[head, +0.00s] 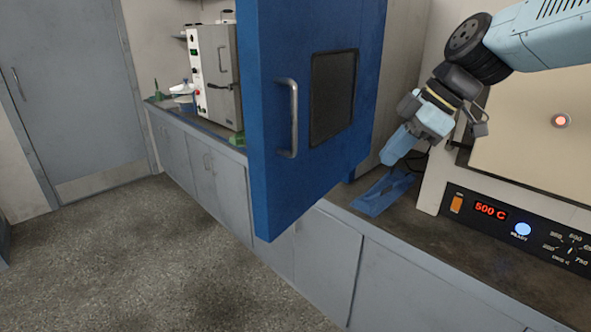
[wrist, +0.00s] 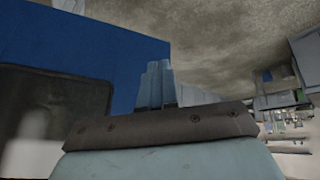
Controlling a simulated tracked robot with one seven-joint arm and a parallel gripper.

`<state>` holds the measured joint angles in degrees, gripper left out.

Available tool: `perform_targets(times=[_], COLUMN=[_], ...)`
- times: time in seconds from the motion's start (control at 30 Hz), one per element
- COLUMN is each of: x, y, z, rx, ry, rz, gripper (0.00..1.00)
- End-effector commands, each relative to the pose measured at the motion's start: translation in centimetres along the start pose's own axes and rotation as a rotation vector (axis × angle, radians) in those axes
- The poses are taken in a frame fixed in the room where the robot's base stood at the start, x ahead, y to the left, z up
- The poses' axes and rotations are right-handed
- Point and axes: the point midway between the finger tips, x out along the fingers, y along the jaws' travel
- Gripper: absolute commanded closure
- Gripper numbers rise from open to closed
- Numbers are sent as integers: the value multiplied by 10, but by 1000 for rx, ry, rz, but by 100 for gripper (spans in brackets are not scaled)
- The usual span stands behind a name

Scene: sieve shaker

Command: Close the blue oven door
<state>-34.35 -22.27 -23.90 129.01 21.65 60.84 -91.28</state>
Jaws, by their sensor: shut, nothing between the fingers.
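The blue oven door (head: 267,150) stands open, jutting out past the counter's front edge. Its face with the metal handle (head: 293,118) and dark window (head: 333,95) is turned towards me. My gripper (head: 388,159) is to the right of the door, low over the counter, pointing down and left. Its fingers are together and empty. In the wrist view the fingers (wrist: 156,86) show beside the blue door (wrist: 90,50), with the dark window (wrist: 60,100) to the left. I cannot tell whether they touch the door. The oven's inside is hidden.
A furnace with a control panel (head: 515,227) reading 500 C stands at the right under my arm. A low blue piece (head: 383,192) lies on the counter (head: 440,245) below my gripper. A white-and-grey machine (head: 213,75) stands behind the door. The floor (head: 150,240) at left is clear.

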Motion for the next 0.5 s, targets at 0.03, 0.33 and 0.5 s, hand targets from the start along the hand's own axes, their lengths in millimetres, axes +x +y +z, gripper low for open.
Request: perform_targets(times=[0.03,0.33,0.5], x=[6,34,42], y=[7,35,42], z=[-9,-55,-69], rx=[-90,-599,-755], ry=[20,149,191], rz=[-27,-104,-112], gripper=[100,100,100])
